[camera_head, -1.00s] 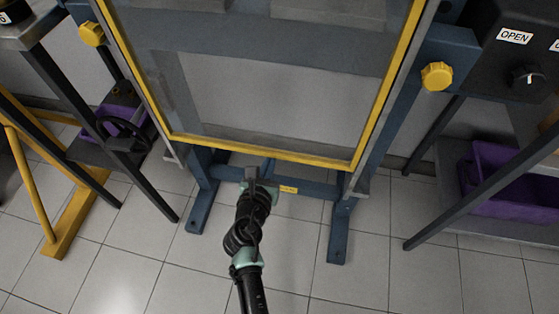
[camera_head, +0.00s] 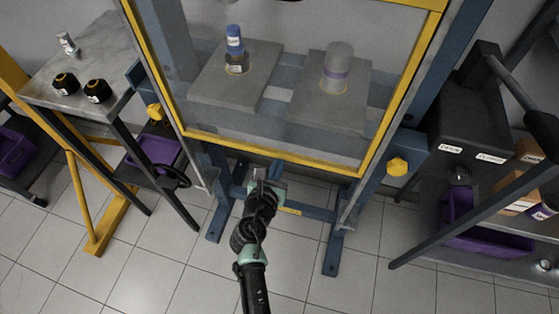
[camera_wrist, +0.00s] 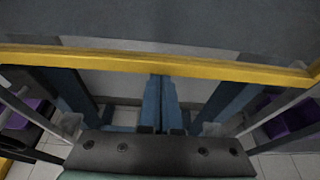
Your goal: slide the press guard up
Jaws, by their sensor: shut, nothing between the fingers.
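The press guard (camera_head: 276,155) is a clear panel in a yellow frame on the front of a blue press. It is lowered, with its bottom bar below the press plates. In the wrist view, the yellow bottom bar (camera_wrist: 200,66) crosses the picture above my gripper's dark body. My gripper (camera_head: 260,174) is shut and empty, just below the bottom bar near its middle in the head view. I cannot tell whether it touches the bar. The top of the guard is cut off in the head view.
Two grey plates behind the guard carry a blue-capped bottle (camera_head: 235,50) and a grey cylinder (camera_head: 338,68). A yellow knob (camera_head: 397,167) sticks out at the right. A side table (camera_head: 90,60) stands left; a dark control box (camera_head: 470,110) stands right. Purple bins sit low on both sides.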

